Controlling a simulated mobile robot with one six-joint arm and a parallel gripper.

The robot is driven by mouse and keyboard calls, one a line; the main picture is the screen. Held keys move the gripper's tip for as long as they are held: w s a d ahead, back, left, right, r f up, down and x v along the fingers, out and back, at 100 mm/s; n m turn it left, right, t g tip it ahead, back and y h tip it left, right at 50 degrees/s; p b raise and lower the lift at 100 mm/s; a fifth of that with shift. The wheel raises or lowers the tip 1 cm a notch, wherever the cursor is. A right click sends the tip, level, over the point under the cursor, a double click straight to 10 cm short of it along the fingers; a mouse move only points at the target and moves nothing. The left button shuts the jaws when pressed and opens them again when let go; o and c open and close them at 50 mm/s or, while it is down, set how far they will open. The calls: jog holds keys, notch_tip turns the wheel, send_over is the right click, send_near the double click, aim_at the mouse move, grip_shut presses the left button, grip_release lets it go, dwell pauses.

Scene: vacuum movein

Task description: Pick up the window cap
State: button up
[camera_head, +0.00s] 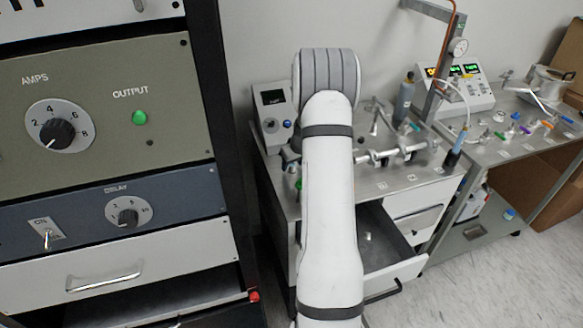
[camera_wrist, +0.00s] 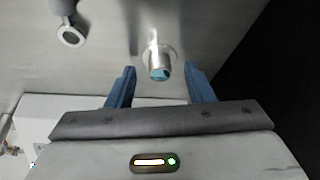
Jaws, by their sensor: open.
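In the wrist view, a short metallic cylinder with a flange and a blue-teal end face (camera_wrist: 159,73) sits on a grey metal surface; it looks like the window cap, but I cannot be sure. My gripper (camera_wrist: 160,69) has two blue fingers spread apart, one on each side of the cylinder's near end. The fingers look clear of it, and nothing is held. In the head view my white arm hides the gripper and the area around this part.
A ring-ended metal part (camera_wrist: 70,37) lies at upper left in the wrist view; a dark drop-off is at right. In the head view, a steel bench (camera_head: 425,180) carries several fittings, with an open drawer (camera_head: 385,262) below. A tall instrument rack (camera_head: 110,150) stands close at left.

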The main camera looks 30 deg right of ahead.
grip_shut()
dwell(0.4)
